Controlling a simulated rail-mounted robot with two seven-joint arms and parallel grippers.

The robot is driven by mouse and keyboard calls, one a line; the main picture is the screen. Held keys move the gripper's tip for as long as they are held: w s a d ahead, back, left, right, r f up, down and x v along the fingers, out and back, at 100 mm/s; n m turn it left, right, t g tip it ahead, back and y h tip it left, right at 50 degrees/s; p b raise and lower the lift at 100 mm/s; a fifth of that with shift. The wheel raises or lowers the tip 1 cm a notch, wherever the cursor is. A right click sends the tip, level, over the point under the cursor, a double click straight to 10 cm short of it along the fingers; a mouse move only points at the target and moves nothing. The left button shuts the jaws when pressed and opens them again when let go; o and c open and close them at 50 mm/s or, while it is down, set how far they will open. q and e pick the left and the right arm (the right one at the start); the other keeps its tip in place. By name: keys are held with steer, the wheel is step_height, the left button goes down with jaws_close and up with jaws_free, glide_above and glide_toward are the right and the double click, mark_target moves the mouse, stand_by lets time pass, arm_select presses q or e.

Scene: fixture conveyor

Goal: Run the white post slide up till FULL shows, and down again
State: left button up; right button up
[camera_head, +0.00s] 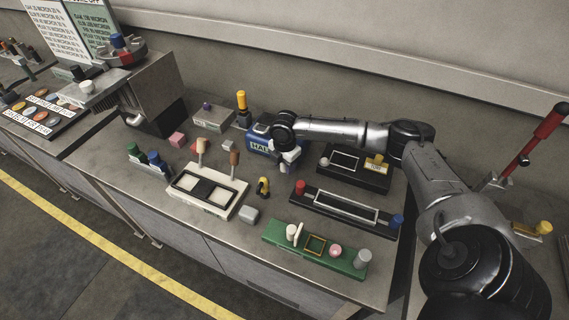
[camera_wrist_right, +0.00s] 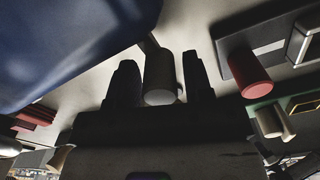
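A pale post (camera_wrist_right: 160,78) stands between the two fingers of my right gripper (camera_wrist_right: 160,85) in the right wrist view. Dark gaps show at both sides of it, so the fingers look open around it and not touching. In the head view my right gripper (camera_head: 288,160) points down beside a blue box (camera_head: 262,138), and its own hand mostly hides what is under it. A black fixture (camera_head: 353,181) to the right bears a small pale knob (camera_head: 324,161), a framed window and a yellow sign (camera_head: 376,167); the sign's word is too small to read. My left gripper is out of view.
A black slide fixture with a red post (camera_head: 300,187) and a blue post (camera_head: 397,221) lies in front. A green tray (camera_head: 282,250) sits nearer the front edge. A cream fixture (camera_head: 207,205) with wooden-topped levers is to the left. The blue box closely borders my right gripper.

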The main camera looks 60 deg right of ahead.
jaws_close()
steer(key=shift+f, duration=0.25)
steer(key=shift+f+p, duration=0.75)
steer(key=shift+f, duration=0.4)
steer(key=shift+c, duration=0.4)
jaws_free()
steer(key=o, duration=0.3)
steer(key=shift+r, duration=0.1)
step_height(320, 180, up, 13)
steer(key=shift+f+p, duration=0.2)
steer(key=shift+p, duration=0.7)
steer(key=shift+r, duration=0.55)
